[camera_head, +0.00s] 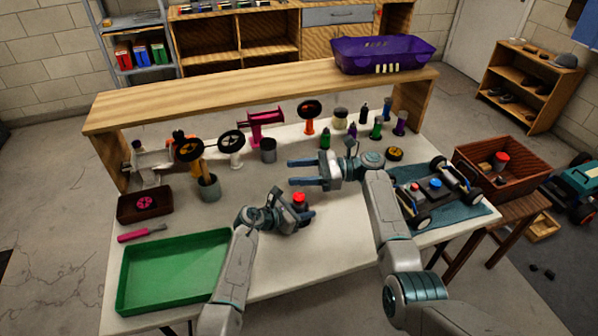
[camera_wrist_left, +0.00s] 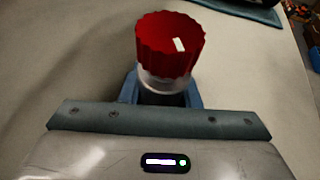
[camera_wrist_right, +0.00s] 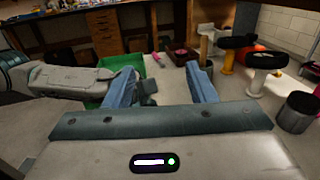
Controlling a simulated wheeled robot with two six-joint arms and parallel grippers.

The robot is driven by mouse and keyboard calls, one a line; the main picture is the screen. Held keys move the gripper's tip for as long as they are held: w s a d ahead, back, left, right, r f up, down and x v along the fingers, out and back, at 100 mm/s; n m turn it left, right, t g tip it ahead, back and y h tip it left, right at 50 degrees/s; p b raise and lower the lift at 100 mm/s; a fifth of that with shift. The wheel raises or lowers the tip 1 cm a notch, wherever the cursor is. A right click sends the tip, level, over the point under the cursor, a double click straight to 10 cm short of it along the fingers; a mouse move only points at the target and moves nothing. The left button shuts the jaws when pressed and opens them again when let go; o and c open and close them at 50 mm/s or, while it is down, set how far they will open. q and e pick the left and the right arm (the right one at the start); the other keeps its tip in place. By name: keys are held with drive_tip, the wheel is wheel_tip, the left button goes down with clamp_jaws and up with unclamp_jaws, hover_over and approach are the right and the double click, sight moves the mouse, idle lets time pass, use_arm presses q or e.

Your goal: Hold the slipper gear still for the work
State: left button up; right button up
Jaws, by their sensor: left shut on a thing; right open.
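My left gripper (camera_head: 304,214) is shut on a small pot with a red ridged cap (camera_head: 299,197), low over the middle of the white table. In the left wrist view the red cap (camera_wrist_left: 169,47) has a white mark, and a pale clear body below it sits between the fingers. A magenta spoked disc (camera_head: 145,203), gear-like, lies in a dark brown tray (camera_head: 128,211) at the table's left; I cannot tell for sure that it is the slipper gear. My right gripper (camera_head: 290,172) is open and empty above the table, its fingers pointing left.
A green tray (camera_head: 130,290) and a pink-handled tool (camera_head: 135,236) lie at the left. The car chassis (camera_head: 417,208) sits on a blue mat (camera_head: 463,213) at right.

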sight(298, 197)
drive_tip(key=s+d+f+m+t, duration=0.1)
drive_tip(key=d+f+m+t, duration=0.1)
drive_tip(key=d+f+t, duration=0.1)
drive_tip(key=s+d+f+m+t+h, duration=0.1)
drive_tip(key=s+d+f+m+t, duration=0.1)
drive_tip(key=d+f+t, duration=0.1)
drive_tip(key=s+d+f+m+t, duration=0.2)
drive_tip(key=d+f+t, duration=0.1)
drive_tip(key=d+f, duration=0.1)
drive_tip(key=shift+d+f+h, duration=0.3)
drive_tip(key=x, duration=1.2)
drive_tip(key=shift+w+d, duration=0.1)
drive_tip(key=c, duration=1)
